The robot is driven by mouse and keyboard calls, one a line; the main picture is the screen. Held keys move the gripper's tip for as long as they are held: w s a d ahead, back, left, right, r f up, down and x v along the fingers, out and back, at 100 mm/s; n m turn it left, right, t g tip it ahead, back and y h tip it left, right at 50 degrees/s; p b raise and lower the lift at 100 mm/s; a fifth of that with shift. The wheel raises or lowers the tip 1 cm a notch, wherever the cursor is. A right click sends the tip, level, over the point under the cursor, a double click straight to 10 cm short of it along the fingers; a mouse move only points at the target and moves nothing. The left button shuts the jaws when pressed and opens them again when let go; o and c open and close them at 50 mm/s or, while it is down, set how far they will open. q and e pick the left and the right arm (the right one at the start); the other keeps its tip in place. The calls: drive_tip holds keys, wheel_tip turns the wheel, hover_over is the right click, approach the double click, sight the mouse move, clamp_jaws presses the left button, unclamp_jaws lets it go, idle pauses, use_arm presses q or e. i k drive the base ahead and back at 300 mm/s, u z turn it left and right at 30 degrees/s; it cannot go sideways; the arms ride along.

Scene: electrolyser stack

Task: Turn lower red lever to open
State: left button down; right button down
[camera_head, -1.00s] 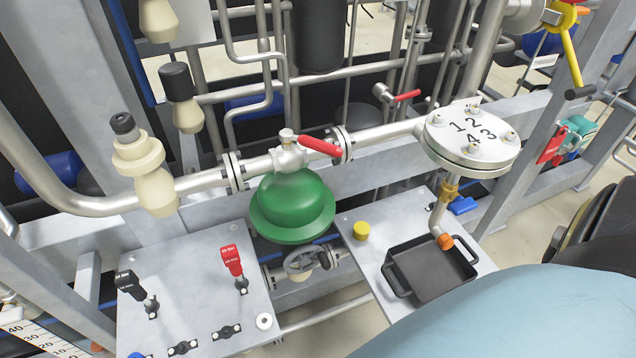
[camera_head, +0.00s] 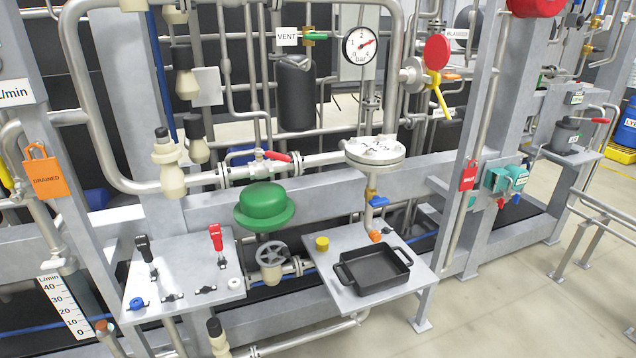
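A red lever (camera_head: 278,156) sits on a valve in the horizontal pipe, just above the green dome (camera_head: 264,205). It points right, roughly along the pipe with a slight tilt. A red toggle-like handle (camera_head: 216,238) stands upright on the left grey plate, beside a black one (camera_head: 145,249). Another small red lever (camera_head: 600,120) is far off at the right. Neither of my grippers is in view.
A grey shelf (camera_head: 330,240) holds a black tray (camera_head: 375,268) and a yellow cap (camera_head: 322,243). A round flange marked with digits (camera_head: 374,150) stands above it. Open floor (camera_head: 520,300) lies at the right.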

sight(258, 152)
drive_tip(key=u, duration=0.65)
drive_tip(key=i, duration=0.5)
drive_tip(key=u, duration=0.7)
drive_tip(key=i, duration=0.7)
drive_tip(key=z, duration=0.2)
